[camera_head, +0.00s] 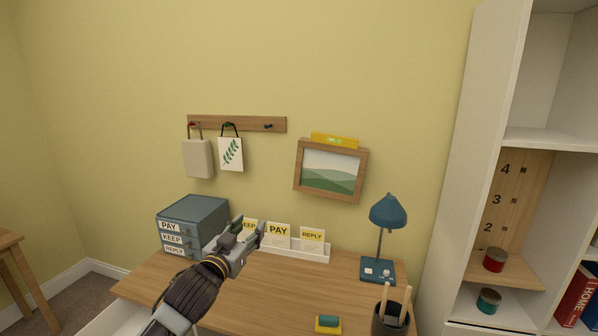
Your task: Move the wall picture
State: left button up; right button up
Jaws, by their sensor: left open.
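The wall picture (331,172) hangs on the yellow wall above the desk, a wooden frame around a green hill landscape. It looks slightly tilted, its right side a little lower. A yellow spirit level (334,141) sits along its top edge. My left gripper (250,231) is over the desk, below and left of the picture and well apart from it. It is open, and I see nothing held in it. It hides part of the card holder behind it. My right gripper is not in view.
On the desk (270,290) stand a grey drawer box (195,222), a white card holder (300,250), a blue lamp (388,212) and a dark pen cup (390,318). A peg rail (250,123) holds two bags left of the picture. A white shelf (463,150) stands at right.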

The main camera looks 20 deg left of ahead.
aim_at(331, 172)
jog(key=i+j, duration=0.1)
jog(key=i, duration=1)
